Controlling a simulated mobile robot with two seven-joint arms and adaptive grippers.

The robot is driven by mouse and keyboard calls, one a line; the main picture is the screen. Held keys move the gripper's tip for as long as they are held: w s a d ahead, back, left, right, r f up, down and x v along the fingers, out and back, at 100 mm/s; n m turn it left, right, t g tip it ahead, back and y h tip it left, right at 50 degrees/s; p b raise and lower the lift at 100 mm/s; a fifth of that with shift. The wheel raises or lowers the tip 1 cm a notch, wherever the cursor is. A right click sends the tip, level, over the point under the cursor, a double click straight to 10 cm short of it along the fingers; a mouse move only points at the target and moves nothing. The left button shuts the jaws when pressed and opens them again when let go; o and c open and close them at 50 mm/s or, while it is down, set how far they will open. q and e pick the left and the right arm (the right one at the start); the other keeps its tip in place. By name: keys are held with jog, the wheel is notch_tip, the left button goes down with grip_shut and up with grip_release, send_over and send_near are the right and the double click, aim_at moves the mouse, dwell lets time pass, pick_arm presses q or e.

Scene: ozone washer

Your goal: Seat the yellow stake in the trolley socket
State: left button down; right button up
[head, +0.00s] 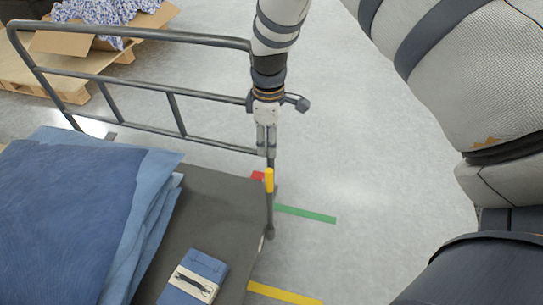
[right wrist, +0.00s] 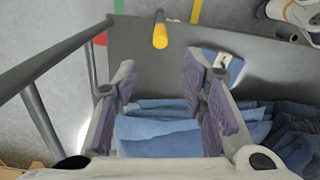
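The yellow stake (head: 269,180) has a yellow top and a thin grey rod below it. It stands roughly upright at the right edge of the dark trolley deck (head: 222,205), its lower end near the deck's edge. Whether that end is inside a socket I cannot tell. My right gripper (head: 267,145) is just above the stake in the head view. In the right wrist view the gripper (right wrist: 160,68) is open and empty, its purple-padded fingers wide apart. The yellow top (right wrist: 160,36) lies beyond the fingertips, roughly centred between them. My left gripper is not in view.
Blue folded cloths (head: 75,215) are piled on the deck's left part. A blue case with a pale band (head: 195,278) lies at the front. The trolley's grey rail (head: 140,84) runs behind the deck. A cardboard box (head: 110,40) sits on a pallet.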

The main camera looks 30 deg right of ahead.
notch_tip(320, 180, up, 4)
jog(key=s+a+f+m+g, duration=0.1)
jog(key=s+f+m, duration=0.1)
jog(key=s+f, duration=0.55)
jog(key=s+a+f+m, duration=0.1)
jog(key=s+f+m, duration=0.25)
jog(key=s, duration=0.75)
jog(key=s+a+f+m+g, duration=0.1)
jog(key=s+f, duration=0.5)
jog(key=s, duration=0.3)
jog(key=s+a+r+m, duration=0.2)
jog(key=s+m, duration=0.1)
jog(key=s, duration=0.8)
